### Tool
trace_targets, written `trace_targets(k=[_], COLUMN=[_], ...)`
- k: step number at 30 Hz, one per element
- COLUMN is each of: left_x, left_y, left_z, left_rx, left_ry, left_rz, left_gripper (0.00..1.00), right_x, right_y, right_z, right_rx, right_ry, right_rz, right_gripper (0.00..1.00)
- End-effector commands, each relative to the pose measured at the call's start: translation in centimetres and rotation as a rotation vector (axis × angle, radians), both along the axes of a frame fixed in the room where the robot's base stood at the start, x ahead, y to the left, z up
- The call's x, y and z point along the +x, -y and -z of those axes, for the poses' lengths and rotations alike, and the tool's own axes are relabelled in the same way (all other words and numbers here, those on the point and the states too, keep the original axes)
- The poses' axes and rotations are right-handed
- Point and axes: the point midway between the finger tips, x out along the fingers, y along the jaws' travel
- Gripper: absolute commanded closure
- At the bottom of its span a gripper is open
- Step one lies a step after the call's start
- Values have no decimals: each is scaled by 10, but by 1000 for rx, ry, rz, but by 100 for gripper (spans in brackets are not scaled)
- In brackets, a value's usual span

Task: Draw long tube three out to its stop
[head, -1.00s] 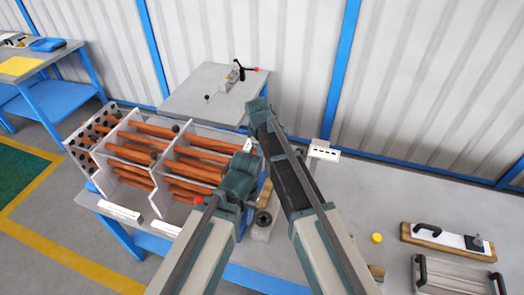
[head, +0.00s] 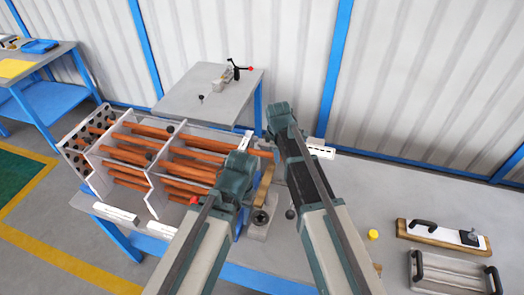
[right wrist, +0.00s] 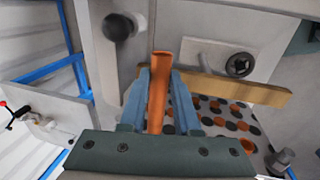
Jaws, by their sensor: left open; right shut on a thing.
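The flanged shell stands open on the left of the bench, with rows of copper tubes (head: 200,155) through its white baffles (head: 152,182). My right gripper (right wrist: 158,85) is shut on one copper tube (right wrist: 157,100), whose end sticks out between the blue fingers in the right wrist view. Behind it is the tube sheet (right wrist: 215,105) with copper and dark holes. In the head view that tube's end (head: 262,152) shows just right of the shell. My left gripper (head: 236,180) is open in front of the shell's right end, its fingers mostly hidden by its own wrist. I cannot read tube numbers.
A wooden bar (right wrist: 235,90) and a dark round knob (right wrist: 118,27) are close to the held tube. A grey table (head: 225,95) stands behind. On the bench at right are a yellow cap (head: 373,234) and handled plates (head: 445,238). The bench between is mostly clear.

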Motion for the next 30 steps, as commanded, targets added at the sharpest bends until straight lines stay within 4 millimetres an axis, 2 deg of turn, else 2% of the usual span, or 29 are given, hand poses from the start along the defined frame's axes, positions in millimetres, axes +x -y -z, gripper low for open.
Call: trace_targets(k=[1,6,16,17,21,30], left_x=[0,0,0,0,0,0], left_y=[0,0,0,0,0,0], left_z=[0,0,0,0,0,0], left_rx=[0,0,0,0,0,0], left_ry=[0,0,0,0,0,0], left_rz=[0,0,0,0,0,0], left_gripper=[50,50,50,50,50,50], right_x=[-6,-11,-12,-12,-12,-11], right_y=[14,32,35,35,34,33], right_z=[0,0,0,0,0,0], right_rx=[-4,-4,-7,-7,-5,-3], right_ry=[-1,-2,-3,-3,-3,-1], right_rz=[5,2,3,3,2,1], right_gripper=[100,100,100,66,40,40])
